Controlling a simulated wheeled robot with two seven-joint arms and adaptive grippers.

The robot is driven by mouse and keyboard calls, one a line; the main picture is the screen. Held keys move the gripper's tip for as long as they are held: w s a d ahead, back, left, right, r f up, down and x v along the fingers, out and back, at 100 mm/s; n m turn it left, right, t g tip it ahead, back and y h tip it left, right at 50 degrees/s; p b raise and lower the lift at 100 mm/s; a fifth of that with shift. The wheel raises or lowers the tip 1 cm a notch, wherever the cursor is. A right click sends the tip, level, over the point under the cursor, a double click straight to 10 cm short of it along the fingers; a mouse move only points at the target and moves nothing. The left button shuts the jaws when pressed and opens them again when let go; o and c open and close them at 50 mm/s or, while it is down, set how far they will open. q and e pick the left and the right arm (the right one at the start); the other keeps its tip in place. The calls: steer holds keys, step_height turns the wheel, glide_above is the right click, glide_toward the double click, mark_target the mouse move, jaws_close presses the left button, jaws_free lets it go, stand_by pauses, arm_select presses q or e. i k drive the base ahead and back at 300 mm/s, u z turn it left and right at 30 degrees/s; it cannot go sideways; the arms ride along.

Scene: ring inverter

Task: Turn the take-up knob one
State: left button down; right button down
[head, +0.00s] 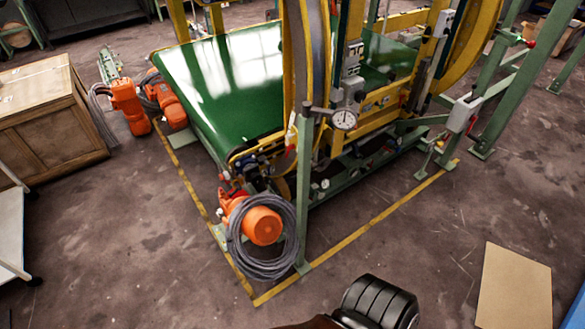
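The ring inverter (312,60) stands in the head view, with yellow rings and a green conveyor belt (225,80) running off to the upper left. I cannot make out for certain which part is the take-up knob. Small parts around the belt's near end (240,165) are too small to tell apart.
An orange motor (262,225) with coiled grey cable (240,262) stands at the front corner. A yellow floor line (375,223) borders the machine. A wooden crate (45,125) is at left. A cardboard sheet (514,288) lies at lower right. The front floor is largely clear.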

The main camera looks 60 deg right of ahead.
mark_target(225, 174)
steer(key=u, duration=1.35)
steer(key=i, duration=0.9)
steer(key=z, duration=2.15)
